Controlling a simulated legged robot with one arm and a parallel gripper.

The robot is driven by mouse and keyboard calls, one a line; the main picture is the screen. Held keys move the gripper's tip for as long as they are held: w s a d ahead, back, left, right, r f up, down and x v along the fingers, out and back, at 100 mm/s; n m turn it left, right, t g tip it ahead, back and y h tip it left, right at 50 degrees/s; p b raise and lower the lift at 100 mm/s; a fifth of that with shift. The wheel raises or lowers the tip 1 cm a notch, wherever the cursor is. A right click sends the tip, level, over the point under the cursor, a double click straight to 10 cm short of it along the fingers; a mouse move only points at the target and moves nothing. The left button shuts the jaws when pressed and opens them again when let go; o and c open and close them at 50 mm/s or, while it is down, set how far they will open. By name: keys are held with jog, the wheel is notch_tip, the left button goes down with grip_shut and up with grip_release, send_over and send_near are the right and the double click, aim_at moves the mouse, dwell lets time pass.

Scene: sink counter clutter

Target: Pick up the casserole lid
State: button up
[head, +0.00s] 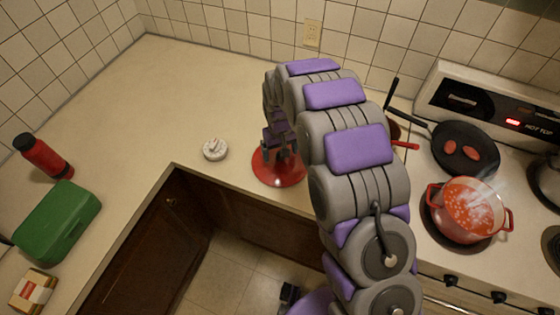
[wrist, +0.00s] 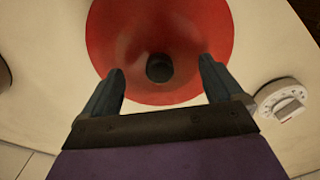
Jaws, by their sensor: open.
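The casserole lid (head: 279,172) is a round red disc lying on the beige counter near its front edge. In the wrist view the red lid (wrist: 120,40) fills the upper middle, with a dark round knob (wrist: 159,68) at its centre. My gripper (head: 281,150) is above the lid in the head view and hides part of it. In the wrist view my gripper (wrist: 162,80) is open, with one finger on each side of the knob and nothing between them but the view of the lid. I cannot tell the exact height of the fingertips over the lid.
A white kitchen timer (head: 215,149) lies left of the lid. A red steaming pot (head: 468,209) and a black pan (head: 465,149) sit on the stove at right. A green box (head: 57,222), red bottle (head: 43,156) and small package (head: 32,290) are at left. The back counter is clear.

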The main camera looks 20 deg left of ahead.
notch_tip(320, 180, down, 2)
jog(key=shift+f, duration=0.1)
jog(key=shift+c, duration=0.3)
jog(key=shift+s+d, duration=0.1)
jog(key=shift+s, duration=0.1)
grip_shut()
dwell(0.4)
